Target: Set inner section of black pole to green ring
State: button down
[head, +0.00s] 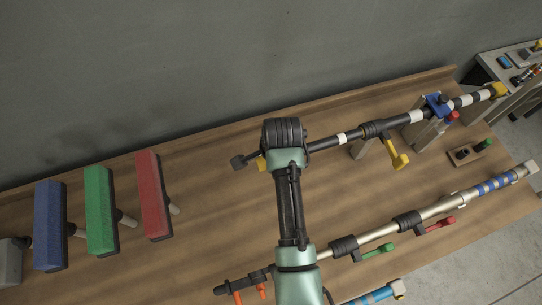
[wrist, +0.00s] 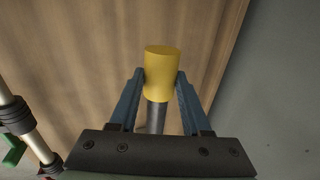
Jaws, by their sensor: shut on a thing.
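The black pole (head: 325,144) lies along the back of the bench, with white bands and a yellow end (head: 499,90) at its right. A black clamp with a yellow lever (head: 398,156) sits at its middle. A second yellow piece (head: 261,164) shows near the pole's left end, partly hidden by my arm. In the wrist view my gripper (wrist: 160,77) is shut on a yellow cylindrical grip (wrist: 161,62) on a grey stem, probably that second piece. My arm hides the gripper in the head view. I cannot make out a green ring on the pole.
A blue holder (head: 436,103) carries the pole at right. A silver pole (head: 379,232) with green and red levers lies in front. Blue, green (head: 98,207) and red blocks stand at left. A wall is behind; bare wood lies between poles and blocks.

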jog(key=shift+a, duration=0.1)
jog(key=s+a+p, duration=0.2)
jog(key=a, duration=0.6)
jog(key=shift+s+a+p, duration=0.15)
jog(key=shift+s+p, duration=0.2)
jog(key=shift+s, duration=0.05)
jog(key=shift+c, duration=1.8)
grip_release()
jog(key=b+v, duration=0.2)
jog(key=v, duration=1.1)
